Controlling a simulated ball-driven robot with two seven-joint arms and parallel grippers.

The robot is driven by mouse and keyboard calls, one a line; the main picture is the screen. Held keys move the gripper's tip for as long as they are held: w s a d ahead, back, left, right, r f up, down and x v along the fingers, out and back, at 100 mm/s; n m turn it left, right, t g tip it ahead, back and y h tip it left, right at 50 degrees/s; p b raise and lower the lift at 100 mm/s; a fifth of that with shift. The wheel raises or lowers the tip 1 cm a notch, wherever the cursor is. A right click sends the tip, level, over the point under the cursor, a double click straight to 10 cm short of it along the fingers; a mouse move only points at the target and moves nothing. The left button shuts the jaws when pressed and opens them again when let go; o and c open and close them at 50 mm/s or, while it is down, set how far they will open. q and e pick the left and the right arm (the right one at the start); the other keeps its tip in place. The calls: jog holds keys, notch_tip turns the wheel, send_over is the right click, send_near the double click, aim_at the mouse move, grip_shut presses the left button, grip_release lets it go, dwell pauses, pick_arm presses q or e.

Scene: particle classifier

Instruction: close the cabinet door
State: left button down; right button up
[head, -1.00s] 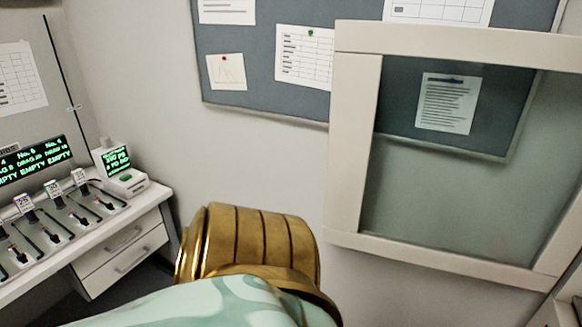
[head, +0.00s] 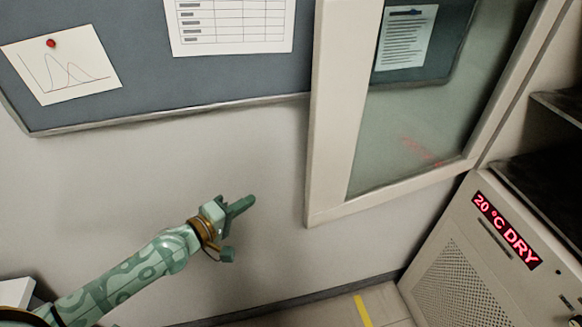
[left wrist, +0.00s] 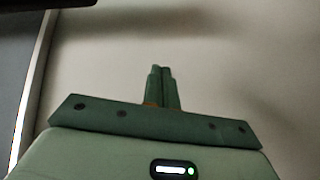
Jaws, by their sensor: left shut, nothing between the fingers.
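The cabinet door (head: 336,130) is a cream frame around a clear pane, in the head view. It stands open, swung out to the left of the cabinet (head: 450,235). Dark shelves (head: 560,107) show inside the cabinet at the right edge. My left gripper (head: 247,203) is to the left of the door's free edge in the picture, apart from it, with the wall behind. It is shut and empty; its fingers also show together in the left wrist view (left wrist: 162,82). My right gripper is not in view.
The cabinet's lower panel has a red display (head: 507,230) reading 20 °C DRY and a perforated grille. A grey pinboard (head: 140,110) with papers hangs on the wall behind the door. A yellow line (head: 362,310) marks the floor. The space between my left gripper and the door looks clear.

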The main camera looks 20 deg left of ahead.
pick_arm(q)
jog(key=d+r+n+h, duration=0.1)
jog(key=d+r+h, duration=0.25)
jog(key=r, duration=0.55)
jog(key=p+x, duration=0.2)
jog(key=x, duration=0.8)
jog(key=shift+t+y, duration=0.35)
jog(key=shift+t, duration=0.05)
jog(key=s+d+p, duration=0.1)
jog(key=s+d, duration=0.1)
jog(key=s, duration=0.1)
jog(key=shift+s+d+p, duration=0.1)
jog(key=shift+d+p, duration=0.1)
jog(key=shift+p, duration=0.2)
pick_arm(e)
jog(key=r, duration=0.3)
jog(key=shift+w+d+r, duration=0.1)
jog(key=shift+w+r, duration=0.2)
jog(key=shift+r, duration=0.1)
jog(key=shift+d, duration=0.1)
pick_arm(q)
jog(key=shift+s, duration=0.1)
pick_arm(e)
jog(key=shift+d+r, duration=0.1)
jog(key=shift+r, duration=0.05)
